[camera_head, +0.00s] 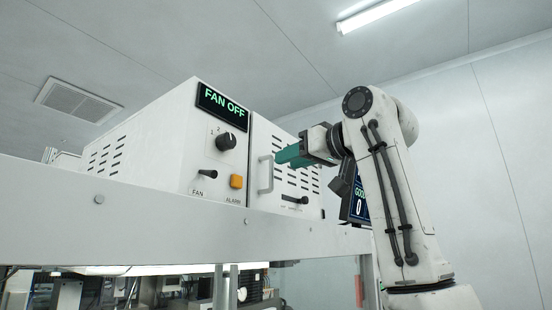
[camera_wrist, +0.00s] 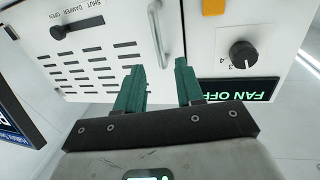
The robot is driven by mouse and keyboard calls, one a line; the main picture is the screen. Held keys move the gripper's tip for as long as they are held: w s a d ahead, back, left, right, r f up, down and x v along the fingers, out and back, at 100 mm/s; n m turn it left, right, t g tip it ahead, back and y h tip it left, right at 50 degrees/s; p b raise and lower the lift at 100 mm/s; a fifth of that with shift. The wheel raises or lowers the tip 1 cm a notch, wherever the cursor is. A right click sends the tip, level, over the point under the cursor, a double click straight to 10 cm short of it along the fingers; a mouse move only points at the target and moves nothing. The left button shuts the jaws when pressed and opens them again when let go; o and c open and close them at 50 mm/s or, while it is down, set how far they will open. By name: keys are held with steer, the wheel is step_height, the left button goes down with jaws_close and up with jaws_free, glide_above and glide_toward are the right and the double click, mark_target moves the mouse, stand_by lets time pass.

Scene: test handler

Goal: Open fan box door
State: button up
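The fan box (camera_head: 207,160) is white, and its display reads "FAN OFF". Its door (camera_head: 258,135) is the slotted right part of the front and looks shut. A grey vertical bar handle (camera_head: 265,174) is on the door's left side. My gripper (camera_head: 281,158) has green fingers and is in front of the door, close to the handle. In the wrist view, which is upside down, my gripper (camera_wrist: 157,66) is open with nothing gripped. The handle (camera_wrist: 157,33) lines up between its fingertips; I cannot tell how deep it reaches between them.
A black damper lever (camera_head: 295,200) sits low on the door. The front panel left of the door carries a black knob (camera_head: 226,141), an orange alarm button (camera_head: 236,181) and a fan switch (camera_head: 208,171). A dark screen (camera_head: 357,198) stands to the right behind my arm.

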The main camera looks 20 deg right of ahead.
mark_target(273, 166)
steer(key=shift+p+x, duration=1)
steer(key=shift+x, duration=1.75)
steer(key=shift+c, duration=0.2)
jaws_close()
